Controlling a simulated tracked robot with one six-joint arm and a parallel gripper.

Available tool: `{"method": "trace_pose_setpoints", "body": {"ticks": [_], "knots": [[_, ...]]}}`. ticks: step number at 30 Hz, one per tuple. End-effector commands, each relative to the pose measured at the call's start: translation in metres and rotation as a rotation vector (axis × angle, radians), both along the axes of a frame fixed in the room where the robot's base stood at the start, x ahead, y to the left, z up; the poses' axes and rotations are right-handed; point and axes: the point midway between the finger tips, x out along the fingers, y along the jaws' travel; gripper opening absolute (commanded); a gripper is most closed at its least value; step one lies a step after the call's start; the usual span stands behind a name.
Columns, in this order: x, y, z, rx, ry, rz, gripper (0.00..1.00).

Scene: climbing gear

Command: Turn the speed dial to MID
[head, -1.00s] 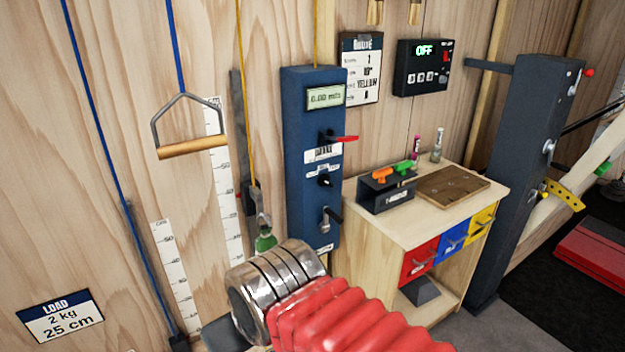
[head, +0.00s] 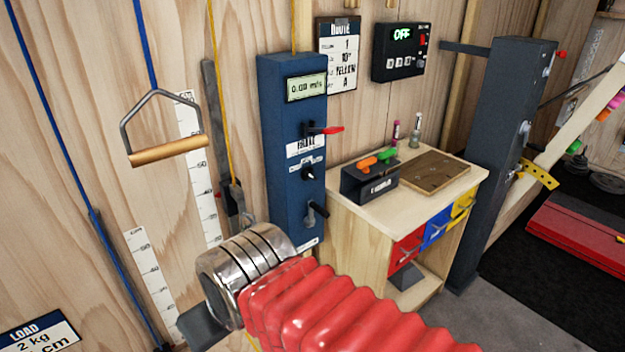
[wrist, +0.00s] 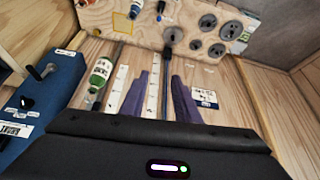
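The speed dial is a black round knob (head: 308,172) with a small white mark, midway down the front of a blue box (head: 270,150) on the wooden wall. Its setting is too small to read. In the wrist view the dial (wrist: 27,102) shows at the left edge, on the blue box. My gripper (wrist: 162,90) appears open and empty, with its two dark fingers apart over the wall. It is off to one side of the box, not touching the dial. In the head view my red-sleeved arm hides most of the gripper.
A red lever (head: 328,130) sits above the dial and a black-handled lever (head: 317,211) below it. A display (head: 306,87) tops the box. A wooden handle (head: 168,150) hangs on a blue rope at left. A wooden cabinet (head: 352,235) stands right of the box.

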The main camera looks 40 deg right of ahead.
Motion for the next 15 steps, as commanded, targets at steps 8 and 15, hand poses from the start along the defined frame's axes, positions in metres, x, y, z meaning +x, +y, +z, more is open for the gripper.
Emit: {"method": "trace_pose_setpoints", "body": {"ticks": [8, 15], "knots": [[0.013, -0.001, -0.012, 0.145, 0.091, -0.105, 0.29], [0.041, 0.002, -0.022, 0.398, 0.196, -0.27, 0.29]]}}
